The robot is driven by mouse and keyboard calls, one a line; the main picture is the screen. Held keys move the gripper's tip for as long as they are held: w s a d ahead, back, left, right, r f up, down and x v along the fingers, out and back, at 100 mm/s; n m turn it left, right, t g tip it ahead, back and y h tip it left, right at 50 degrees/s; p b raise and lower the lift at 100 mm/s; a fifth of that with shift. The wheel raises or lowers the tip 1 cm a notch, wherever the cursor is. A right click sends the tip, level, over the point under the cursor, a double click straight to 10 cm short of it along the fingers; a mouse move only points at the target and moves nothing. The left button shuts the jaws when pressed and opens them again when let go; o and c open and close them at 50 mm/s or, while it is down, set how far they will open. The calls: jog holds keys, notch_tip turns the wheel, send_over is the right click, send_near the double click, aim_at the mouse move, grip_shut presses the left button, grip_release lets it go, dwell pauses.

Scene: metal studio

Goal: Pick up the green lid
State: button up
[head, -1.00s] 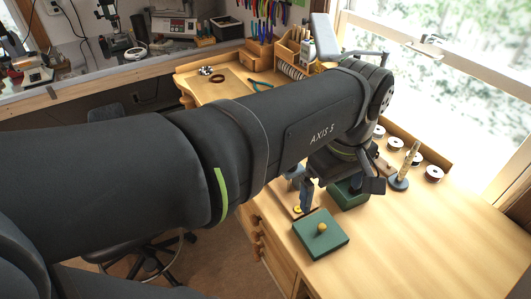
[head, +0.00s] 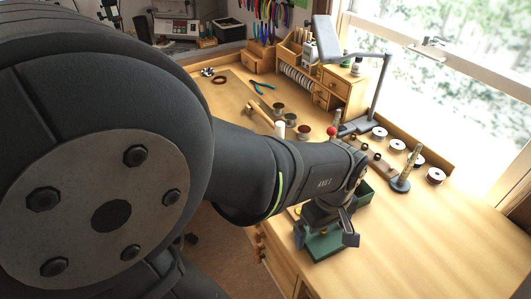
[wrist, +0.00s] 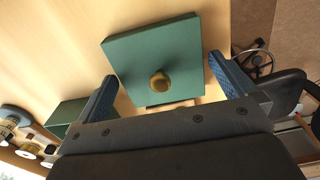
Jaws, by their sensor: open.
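The green lid (head: 324,246) lies flat on the bench near its front edge, partly hidden by my gripper in the head view. In the wrist view the square green lid (wrist: 150,50) shows its round brass knob (wrist: 159,82) on top. My gripper (wrist: 165,85) is open and empty, above the lid, with one blue-padded finger on each side of the knob's line and apart from it. In the head view my gripper (head: 328,232) hangs over the lid. A green box (head: 363,195) stands just behind it; it also shows in the wrist view (wrist: 66,113).
A ring stick on a dark base (head: 400,184) and several spools (head: 379,133) stand toward the window. A lamp (head: 355,122) and wooden drawers (head: 336,93) stand at the back. The bench's right part is clear. A dark chair (wrist: 285,88) is beyond the edge.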

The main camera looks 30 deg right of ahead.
jog(key=shift+f, duration=0.1)
jog(key=shift+c, duration=0.2)
jog(key=c, duration=0.7)
